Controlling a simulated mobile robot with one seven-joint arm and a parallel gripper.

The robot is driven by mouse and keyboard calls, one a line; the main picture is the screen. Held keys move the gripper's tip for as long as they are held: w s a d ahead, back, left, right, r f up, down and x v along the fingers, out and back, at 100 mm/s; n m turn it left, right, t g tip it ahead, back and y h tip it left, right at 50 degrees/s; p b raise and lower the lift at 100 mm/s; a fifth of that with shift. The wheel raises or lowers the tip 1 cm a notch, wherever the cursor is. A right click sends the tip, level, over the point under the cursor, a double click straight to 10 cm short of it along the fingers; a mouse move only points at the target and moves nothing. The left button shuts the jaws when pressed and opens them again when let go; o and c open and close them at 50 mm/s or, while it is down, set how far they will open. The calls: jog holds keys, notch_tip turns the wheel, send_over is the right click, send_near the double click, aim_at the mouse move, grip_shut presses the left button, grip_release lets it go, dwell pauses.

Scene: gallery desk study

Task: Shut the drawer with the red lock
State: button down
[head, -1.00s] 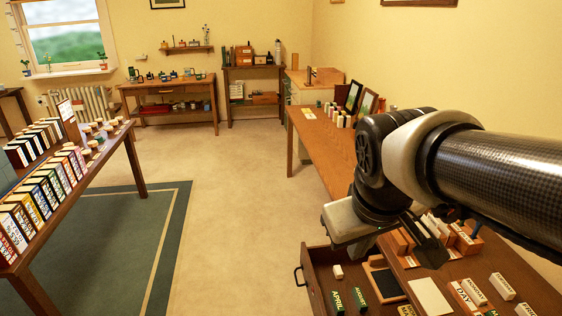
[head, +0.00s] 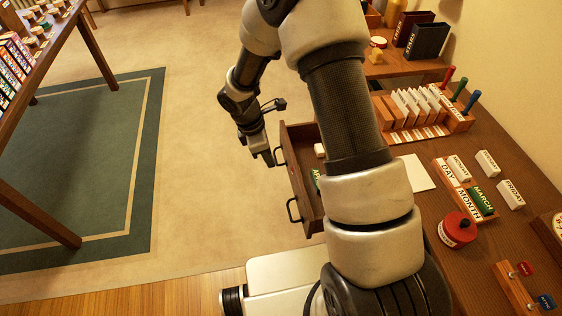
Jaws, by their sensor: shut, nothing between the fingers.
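A wooden drawer (head: 299,185) stands pulled out from the desk on the right, with two dark handles on its front. A white block (head: 319,150) and part of a green block lie inside it. My arm hides much of the drawer's interior and its desk side. My gripper (head: 271,161) is shut and empty, pointing down just outside the drawer front, by the far handle. I cannot tell whether it touches that handle.
The desk top (head: 463,160) holds a letter rack, loose white blocks, a red round tin (head: 457,230) and a wooden strip with red and blue tags. A table (head: 40,215) stands at left on a green rug (head: 75,150). Bare carpet lies between rug and drawer.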

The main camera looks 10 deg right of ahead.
jog(key=d+f, duration=0.6)
jog(key=f, duration=0.3)
jog(key=shift+d+b, duration=0.2)
jog(key=shift+b, duration=0.2)
jog(key=shift+d, duration=0.15)
jog(key=d+p, duration=0.3)
jog(key=d, duration=2.5)
jog(key=shift+d, duration=0.35)
